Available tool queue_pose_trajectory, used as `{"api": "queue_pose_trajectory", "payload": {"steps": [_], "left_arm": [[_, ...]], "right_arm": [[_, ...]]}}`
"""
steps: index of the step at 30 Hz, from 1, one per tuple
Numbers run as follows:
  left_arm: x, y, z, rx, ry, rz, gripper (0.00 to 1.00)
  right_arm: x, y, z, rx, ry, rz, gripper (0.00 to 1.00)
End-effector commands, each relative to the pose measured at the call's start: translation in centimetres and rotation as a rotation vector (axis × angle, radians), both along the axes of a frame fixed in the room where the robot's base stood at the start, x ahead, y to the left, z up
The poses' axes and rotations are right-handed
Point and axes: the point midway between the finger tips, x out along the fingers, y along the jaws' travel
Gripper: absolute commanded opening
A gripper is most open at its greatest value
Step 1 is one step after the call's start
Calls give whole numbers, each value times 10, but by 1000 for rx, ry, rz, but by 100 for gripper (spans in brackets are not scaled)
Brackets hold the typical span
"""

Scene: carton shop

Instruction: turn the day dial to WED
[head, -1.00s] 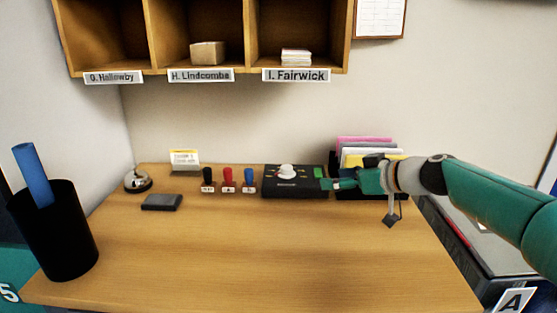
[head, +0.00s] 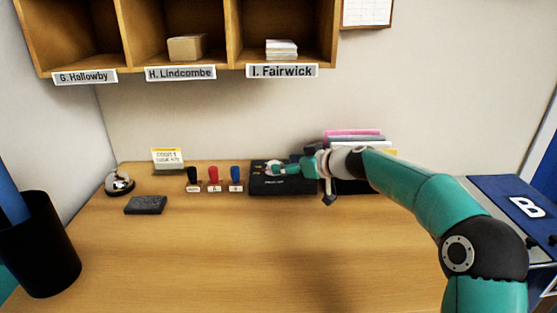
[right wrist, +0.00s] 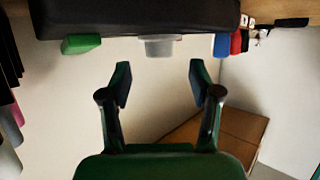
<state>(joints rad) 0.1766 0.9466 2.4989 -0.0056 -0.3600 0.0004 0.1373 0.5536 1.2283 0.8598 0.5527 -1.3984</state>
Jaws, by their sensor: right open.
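The day dial is a pale round knob (head: 271,167) on a black box (head: 262,187) at the back of the desk. My right gripper (head: 284,169) is at the dial and partly hides it in the head view. In the right wrist view, the dial (right wrist: 160,46) sticks out of the black box (right wrist: 135,16), in line with the gap between the open fingers of my right gripper (right wrist: 161,82). The fingertips look a little apart from the dial. The day marks are too small or hidden to read. My left gripper is not in view.
Red (head: 213,175), blue (head: 235,174) and black stamps stand left of the box. A green button (right wrist: 80,43) sits on the box beside the dial. Colored folders (head: 352,135) stand behind my right wrist. The front of the desk (head: 250,240) is clear.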

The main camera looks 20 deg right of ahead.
Motion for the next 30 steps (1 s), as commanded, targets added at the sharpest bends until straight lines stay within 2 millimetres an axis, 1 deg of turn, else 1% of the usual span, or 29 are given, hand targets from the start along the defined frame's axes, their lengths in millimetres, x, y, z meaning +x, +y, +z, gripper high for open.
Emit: {"api": "queue_pose_trajectory", "payload": {"steps": [1, 3, 8, 12, 20, 21, 29, 30], "left_arm": [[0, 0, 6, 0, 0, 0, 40], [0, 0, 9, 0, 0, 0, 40], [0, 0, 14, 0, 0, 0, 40], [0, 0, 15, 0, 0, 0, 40], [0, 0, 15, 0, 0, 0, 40], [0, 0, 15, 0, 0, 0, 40], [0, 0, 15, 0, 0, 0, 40], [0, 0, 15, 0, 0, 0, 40]], "right_arm": [[8, 6, -2, 1, 3, 2, 63], [17, 10, -7, 1, 2, 1, 63], [31, 18, -13, 0, 0, 1, 63], [35, 20, -16, 0, 0, 1, 63], [35, 20, -17, 0, 0, 1, 63], [35, 20, -17, -1, 0, 0, 56], [35, 20, -17, 0, 0, 0, 13], [35, 20, -17, 0, 0, 0, 6]]}}
